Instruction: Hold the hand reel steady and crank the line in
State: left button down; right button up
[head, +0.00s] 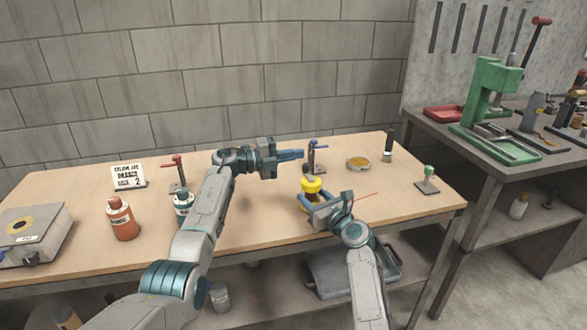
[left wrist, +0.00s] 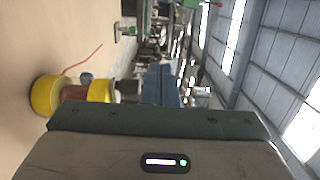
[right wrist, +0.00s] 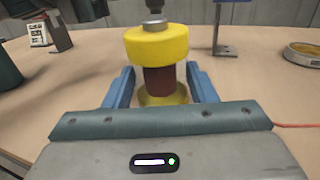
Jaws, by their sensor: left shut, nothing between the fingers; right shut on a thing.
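The hand reel (head: 312,185) has yellow flanges and a dark red-brown wound core, and stands upright on the wooden table. A grey part, likely its crank knob, rises from the top (right wrist: 153,20). My right gripper (head: 308,199) is shut on the reel, its blue fingers on either side of the core in the right wrist view (right wrist: 160,85). My left gripper (head: 301,154) is shut and empty, just above and behind the reel. The reel also shows in the left wrist view (left wrist: 100,91). A thin red line (head: 362,197) runs out to the right across the table.
A blue-topped stand (head: 318,160) is close behind the reel. An orange bottle (head: 122,219), label card and scale (head: 32,236) are left.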

pick_arm(q)
notch_tip(320, 180, up, 6)
jog(key=shift+f, duration=0.1)
jog(key=c, duration=1.8)
grip_release()
jog(key=shift+r, duration=0.25)
jog(key=shift+c, duration=0.2)
jog(key=o, duration=0.4)
jog(key=shift+s+f, duration=0.1)
jog(key=shift+f, duration=0.1)
jog(key=shift+c, duration=0.2)
jog(key=shift+o, duration=0.4)
jog(key=s+a+f+m+t+y, duration=0.1)
jog(key=s+f+m+t+y, duration=0.1)
jog(key=f+m, duration=0.3)
jog(key=shift+s+f+t, duration=0.6)
jog(key=shift+s+f, duration=0.1)
jog(key=m+t+y, duration=0.3)
jog(key=m+t, duration=0.1)
jog(key=m, duration=0.3)
send_near(304, 170)
jog(key=x, duration=1.1)
jog(key=shift+a, duration=0.1)
